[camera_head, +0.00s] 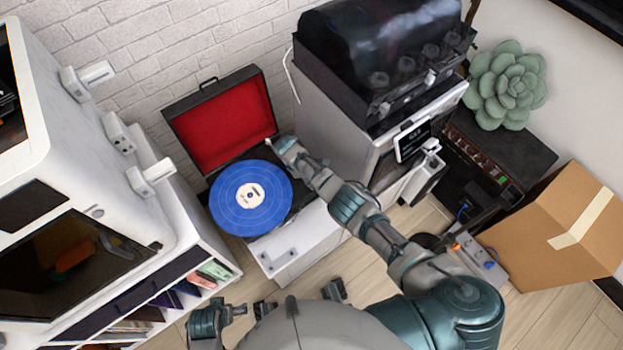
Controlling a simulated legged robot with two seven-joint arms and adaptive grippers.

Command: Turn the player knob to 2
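The record player (221,124) stands open on a white cabinet, its red-lined lid raised against the brick wall. A blue record (251,198) with a pale label lies on its platter. My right arm comes in from the right, and its gripper (277,146) is at the player's back right side, by the lid's lower right corner. Whether it touches the player, and whether its fingers are apart, cannot be made out. I cannot see the player knob; my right gripper and forearm cover part of the player's right side. Teal and grey parts of my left arm show low at left; its fingers are unclear.
A white machine (128,222) stands close at left. Right of the player is a grey machine with a dark, glossy cover (385,45). A succulent (507,85), a black box (500,150) and a cardboard box (560,230) are at right. Some wooden floor is open at lower right.

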